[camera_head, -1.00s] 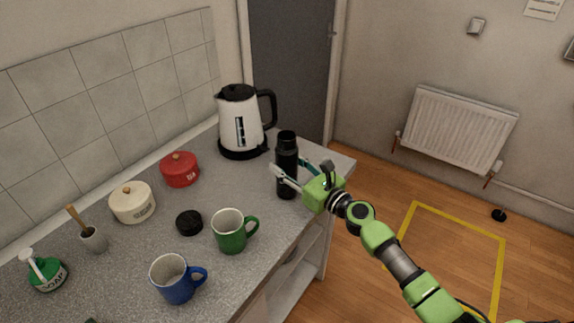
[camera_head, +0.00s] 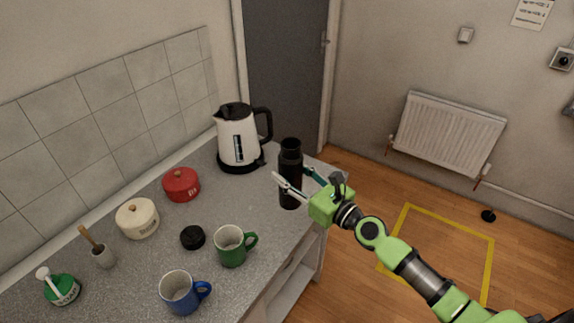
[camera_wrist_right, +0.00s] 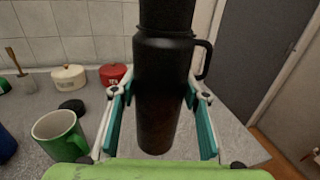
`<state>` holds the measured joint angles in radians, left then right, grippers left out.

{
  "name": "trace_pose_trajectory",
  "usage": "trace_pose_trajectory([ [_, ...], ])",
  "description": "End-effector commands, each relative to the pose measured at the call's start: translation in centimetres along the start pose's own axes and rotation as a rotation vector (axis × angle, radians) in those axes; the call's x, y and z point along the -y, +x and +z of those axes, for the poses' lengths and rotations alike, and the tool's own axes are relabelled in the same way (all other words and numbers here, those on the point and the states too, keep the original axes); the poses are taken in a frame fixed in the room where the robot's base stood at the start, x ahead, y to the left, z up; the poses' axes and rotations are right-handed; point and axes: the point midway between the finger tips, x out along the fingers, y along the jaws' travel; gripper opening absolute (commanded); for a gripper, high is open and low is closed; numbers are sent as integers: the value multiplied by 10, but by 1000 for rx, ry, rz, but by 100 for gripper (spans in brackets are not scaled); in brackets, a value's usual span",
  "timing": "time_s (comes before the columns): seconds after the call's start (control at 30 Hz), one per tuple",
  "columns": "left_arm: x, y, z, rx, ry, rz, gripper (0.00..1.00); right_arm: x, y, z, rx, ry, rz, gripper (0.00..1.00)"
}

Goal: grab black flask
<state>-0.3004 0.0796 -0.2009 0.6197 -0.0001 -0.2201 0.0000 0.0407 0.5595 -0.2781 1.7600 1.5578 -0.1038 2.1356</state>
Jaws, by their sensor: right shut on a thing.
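The black flask (camera_head: 290,172) stands upright on the grey speckled counter, near its right end, in the head view. My right gripper (camera_head: 294,180) reaches in from the right with one finger on each side of the flask. In the right wrist view the flask (camera_wrist_right: 158,95) fills the middle, between the two teal-padded fingers (camera_wrist_right: 160,110), and the gripper is shut on it. My left gripper does not show.
A white kettle (camera_head: 238,140) stands behind the flask. The counter edge lies close on the right.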

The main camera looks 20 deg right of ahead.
Motion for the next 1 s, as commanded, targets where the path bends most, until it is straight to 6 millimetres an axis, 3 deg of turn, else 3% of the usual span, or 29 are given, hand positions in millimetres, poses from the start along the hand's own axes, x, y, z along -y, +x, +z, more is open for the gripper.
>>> trace_pose_trajectory([
  [0.5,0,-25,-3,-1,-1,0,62,-20,-49,27,4,-1,-1,2],
  [1.0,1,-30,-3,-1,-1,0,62,-28,-67,35,5,-3,-2,2],
])
